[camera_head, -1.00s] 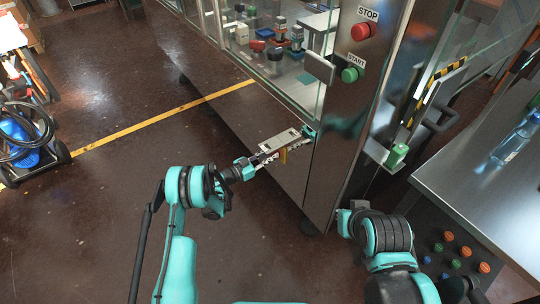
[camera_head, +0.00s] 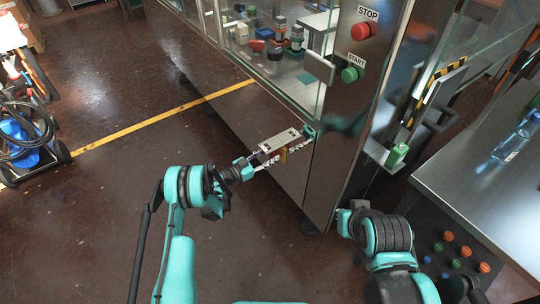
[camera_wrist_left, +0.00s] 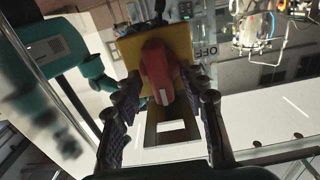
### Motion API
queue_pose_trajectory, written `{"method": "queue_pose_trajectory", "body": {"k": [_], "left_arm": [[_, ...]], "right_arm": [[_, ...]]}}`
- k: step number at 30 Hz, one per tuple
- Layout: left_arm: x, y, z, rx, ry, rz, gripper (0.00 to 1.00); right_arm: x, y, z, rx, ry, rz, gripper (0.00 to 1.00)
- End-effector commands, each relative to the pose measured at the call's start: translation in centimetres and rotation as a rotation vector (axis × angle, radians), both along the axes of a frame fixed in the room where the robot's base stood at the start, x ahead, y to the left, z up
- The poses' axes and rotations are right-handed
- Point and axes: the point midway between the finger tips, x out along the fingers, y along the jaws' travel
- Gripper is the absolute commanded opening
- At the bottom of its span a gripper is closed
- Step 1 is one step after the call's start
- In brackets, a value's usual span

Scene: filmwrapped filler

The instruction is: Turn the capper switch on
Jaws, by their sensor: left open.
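My left gripper (camera_wrist_left: 160,92) is open, with one finger on each side of the red handle. Whether either finger touches it I cannot tell. In the head view my left gripper (camera_head: 285,151) is at the side of the glass-topped machine (camera_head: 250,125), by a pale slotted plate and a small yellow piece; the red handle is hidden there. My right gripper (camera_head: 345,220) is low near the machine's corner; its fingers are not clear.
A red STOP button (camera_head: 361,31) and a green START button (camera_head: 349,74) are on the machine's corner panel. A steel table (camera_head: 465,190) with a clear bottle (camera_head: 515,138) stands at the right.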

Motion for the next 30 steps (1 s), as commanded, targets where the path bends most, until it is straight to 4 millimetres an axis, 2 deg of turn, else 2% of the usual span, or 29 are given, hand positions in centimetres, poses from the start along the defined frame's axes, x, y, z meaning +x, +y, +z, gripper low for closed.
{"method": "queue_pose_trajectory", "body": {"k": [12,30], "left_arm": [[-3.7,5.2,0.0,0.000,0.000,0.003,0.41],[-4.2,5.8,0.0,0.000,0.000,0.000,0.41]], "right_arm": [[0.0,0.0,0.0,0.000,0.000,0.000,0.00],[0.0,0.0,0.0,0.000,0.000,0.000,0.00]]}}
